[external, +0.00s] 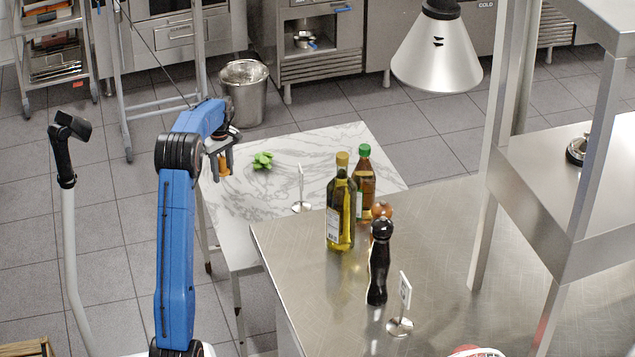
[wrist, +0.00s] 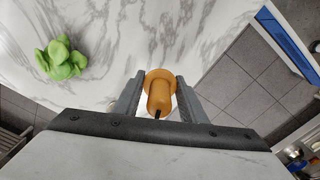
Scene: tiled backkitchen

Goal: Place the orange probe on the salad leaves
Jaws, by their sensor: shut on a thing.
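The orange probe (wrist: 159,97) is between the two fingers of my gripper (wrist: 158,100) in the wrist view, and the gripper is shut on it. In the external view my gripper (external: 223,165) holds the probe (external: 224,170) near the left edge of the marble table; its height above the top is hard to tell. The green salad leaves (external: 262,160) lie on the marble table, to the right of the gripper and apart from it. In the wrist view the leaves (wrist: 61,59) are at the upper left.
The white marble table (external: 330,150) is mostly bare, with a small sign holder (external: 301,190) near its front. An oil bottle (external: 341,205), a second bottle (external: 364,180) and a black pepper mill (external: 379,260) stand on the steel counter (external: 320,300). A lamp (external: 437,55) hangs at upper right.

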